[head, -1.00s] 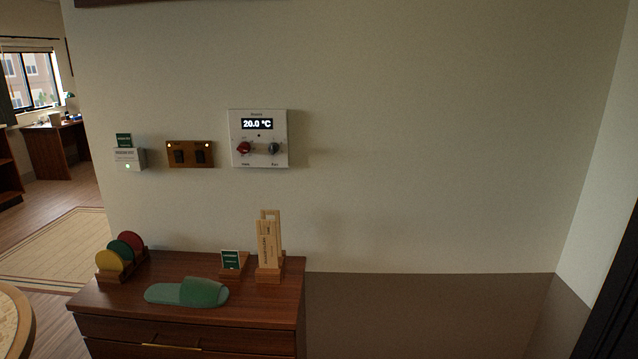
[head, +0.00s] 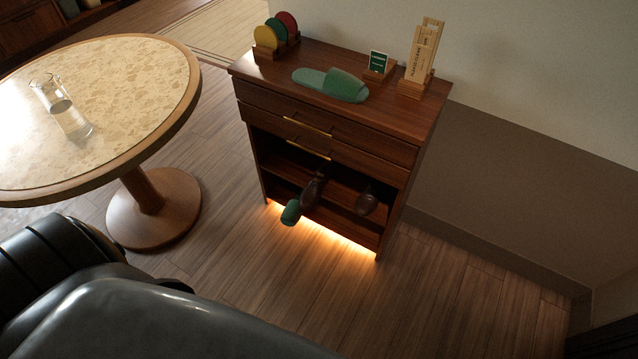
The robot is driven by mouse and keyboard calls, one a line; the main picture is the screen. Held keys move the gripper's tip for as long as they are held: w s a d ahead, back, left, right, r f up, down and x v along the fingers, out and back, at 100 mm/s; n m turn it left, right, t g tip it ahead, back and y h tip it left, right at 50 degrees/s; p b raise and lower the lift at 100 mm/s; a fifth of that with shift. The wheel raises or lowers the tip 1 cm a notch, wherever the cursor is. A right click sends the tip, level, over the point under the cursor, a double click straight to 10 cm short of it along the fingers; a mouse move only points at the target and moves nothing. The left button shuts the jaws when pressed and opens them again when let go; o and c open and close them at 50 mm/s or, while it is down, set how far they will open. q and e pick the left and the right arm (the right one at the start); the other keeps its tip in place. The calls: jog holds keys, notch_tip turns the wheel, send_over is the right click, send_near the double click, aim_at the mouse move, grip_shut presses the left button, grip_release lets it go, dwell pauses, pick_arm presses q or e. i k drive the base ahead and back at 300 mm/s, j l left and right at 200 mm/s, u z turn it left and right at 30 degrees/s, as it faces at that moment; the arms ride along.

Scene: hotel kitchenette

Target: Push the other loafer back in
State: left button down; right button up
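Two dark brown loafers stand in the open lower part of the wooden cabinet (head: 330,118) in the head view. The left loafer (head: 312,190) reaches toward the shelf front and appears to stick out. The right loafer (head: 366,201) also shows near the front, in shadow; how far it sticks out is hard to tell. A green slipper (head: 291,212) pokes out low at the left, below the left loafer. Neither of my grippers is in view, and nothing is seen touching the loafers.
A round table (head: 170,120) with a glass pitcher (head: 68,115) stands at the left. Another green slipper (head: 335,86), coloured discs (head: 277,32) and a wooden holder (head: 420,65) are on the cabinet top. The wooden floor (head: 440,290) before and right of the cabinet is clear.

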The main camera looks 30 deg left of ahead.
aim_at(310, 197)
jog(key=i+l+u, duration=0.15)
jog(key=u, duration=0.3)
jog(key=i+l+u, duration=0.1)
jog(key=u, duration=0.35)
jog(key=l+u, duration=0.25)
jog(key=u, duration=0.25)
jog(key=i, duration=0.05)
